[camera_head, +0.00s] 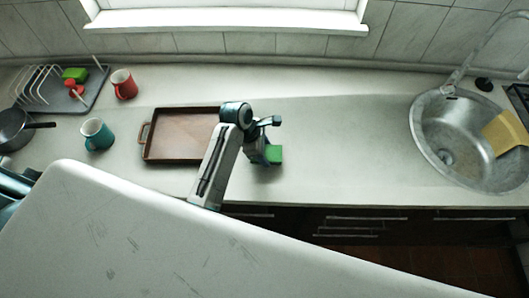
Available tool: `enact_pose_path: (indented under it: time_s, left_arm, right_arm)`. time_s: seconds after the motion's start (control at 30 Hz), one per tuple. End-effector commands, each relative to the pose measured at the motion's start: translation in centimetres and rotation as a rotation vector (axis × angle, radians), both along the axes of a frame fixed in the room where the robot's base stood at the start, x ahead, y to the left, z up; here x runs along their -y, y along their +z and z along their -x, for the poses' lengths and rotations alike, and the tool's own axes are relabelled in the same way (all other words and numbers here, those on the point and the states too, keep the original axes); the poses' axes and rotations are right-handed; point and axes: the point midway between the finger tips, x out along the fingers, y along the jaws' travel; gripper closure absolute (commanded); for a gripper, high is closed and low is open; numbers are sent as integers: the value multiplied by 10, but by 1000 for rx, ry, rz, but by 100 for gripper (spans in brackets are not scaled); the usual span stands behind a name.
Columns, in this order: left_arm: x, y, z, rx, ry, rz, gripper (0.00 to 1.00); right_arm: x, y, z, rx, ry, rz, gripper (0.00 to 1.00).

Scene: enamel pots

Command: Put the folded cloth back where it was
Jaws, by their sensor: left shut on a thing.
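The folded cloth appears to be the small green block-like piece (274,154) over the worktop, just right of the wooden tray. My left gripper (266,150) is shut on it. The gripper hides part of the cloth, and I cannot tell whether its underside touches the worktop. My right gripper is not in view.
The brown wooden tray (165,149) lies left of my left gripper, partly behind my arm. A teal mug (97,134), a red mug (123,85) and a dish rack (62,92) stand farther left. The sink (440,135), with a yellow cloth (505,133), is at right. Worktop between is clear.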

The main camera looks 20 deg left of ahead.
Motion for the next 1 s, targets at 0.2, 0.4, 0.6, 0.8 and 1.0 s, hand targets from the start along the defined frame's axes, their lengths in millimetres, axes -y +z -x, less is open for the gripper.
enact_pose_path:
  time_s: [0.2,0.4,0.6,0.8,1.0]
  left_arm:
    - [0,-24,2,-4,-1,-1,63]
    - [0,-27,2,-1,0,-1,63]
    - [0,-29,2,-1,0,-1,34]
    - [0,-29,2,-1,0,-1,20]
    - [0,-26,2,-1,0,-1,20]
  right_arm:
    - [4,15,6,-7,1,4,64]
    - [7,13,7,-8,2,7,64]
    - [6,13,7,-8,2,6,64]
    - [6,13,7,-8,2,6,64]
    - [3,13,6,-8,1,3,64]
